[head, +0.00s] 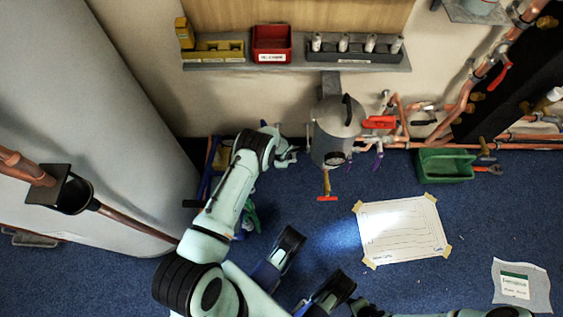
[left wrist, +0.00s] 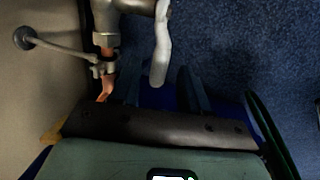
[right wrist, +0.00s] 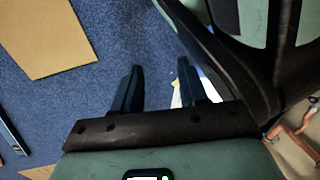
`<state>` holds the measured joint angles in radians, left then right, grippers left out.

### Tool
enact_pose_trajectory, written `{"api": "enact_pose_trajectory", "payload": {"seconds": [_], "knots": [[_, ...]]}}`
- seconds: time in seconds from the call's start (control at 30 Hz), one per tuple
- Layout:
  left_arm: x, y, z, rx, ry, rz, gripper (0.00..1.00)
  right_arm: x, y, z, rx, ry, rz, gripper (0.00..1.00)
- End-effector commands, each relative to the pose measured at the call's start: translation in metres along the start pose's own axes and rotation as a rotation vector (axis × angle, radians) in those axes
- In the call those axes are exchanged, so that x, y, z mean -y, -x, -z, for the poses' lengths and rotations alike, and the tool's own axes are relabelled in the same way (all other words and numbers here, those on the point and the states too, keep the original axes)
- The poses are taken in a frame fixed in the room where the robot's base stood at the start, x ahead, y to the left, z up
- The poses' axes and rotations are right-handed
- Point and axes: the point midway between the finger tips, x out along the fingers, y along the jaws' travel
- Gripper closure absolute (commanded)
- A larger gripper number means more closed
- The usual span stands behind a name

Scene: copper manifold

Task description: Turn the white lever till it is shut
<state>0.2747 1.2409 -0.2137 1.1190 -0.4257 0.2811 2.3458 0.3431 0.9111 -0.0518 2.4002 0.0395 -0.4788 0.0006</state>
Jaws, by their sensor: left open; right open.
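The white lever (left wrist: 161,48) hangs from a metal valve on a pipe in the left wrist view. Its free end points down the picture, toward my left gripper (left wrist: 160,88). The left fingers are open, one on each side of the lever's end; whether they touch it cannot be told. In the head view my left gripper (head: 290,155) is just left of the grey tank (head: 332,137), and the lever cannot be made out there. My right gripper (right wrist: 158,85) is open and empty above the blue floor.
Copper pipes (head: 468,98) with other valves run along the wall to the right. A green crate (head: 445,166) and a taped paper sheet (head: 401,230) are on the floor. A shelf (head: 297,66) with bins is above the tank. The blue floor's middle is mostly clear.

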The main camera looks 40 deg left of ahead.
Motion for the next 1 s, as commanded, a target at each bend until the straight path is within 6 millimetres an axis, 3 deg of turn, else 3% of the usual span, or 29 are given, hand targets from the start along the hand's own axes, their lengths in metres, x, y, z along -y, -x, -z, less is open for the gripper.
{"api": "enact_pose_trajectory", "payload": {"seconds": [0.13,0.4,0.53,0.57,0.8,1.0], "knots": [[0.000,-0.009,0.001,-0.001,0.000,0.000,0.55,-0.006,-0.005,-0.007,0.026,-0.008,-0.011,0.57],[0.000,-0.009,0.001,0.000,0.000,0.000,0.55,-0.006,-0.005,-0.008,0.029,-0.009,-0.012,0.57],[0.000,-0.009,0.000,0.000,0.000,-0.001,0.97,-0.006,-0.005,-0.008,0.029,-0.008,-0.012,0.57],[0.000,-0.009,0.000,0.000,0.000,-0.001,1.00,-0.006,-0.005,-0.008,0.029,-0.008,-0.012,0.57],[0.000,-0.009,-0.002,-0.018,-0.008,0.000,1.00,-0.007,-0.007,-0.009,0.035,-0.010,-0.015,0.57],[-0.001,-0.004,-0.006,-0.124,-0.033,-0.006,1.00,-0.019,-0.016,-0.023,0.084,-0.025,-0.037,0.57]]}}
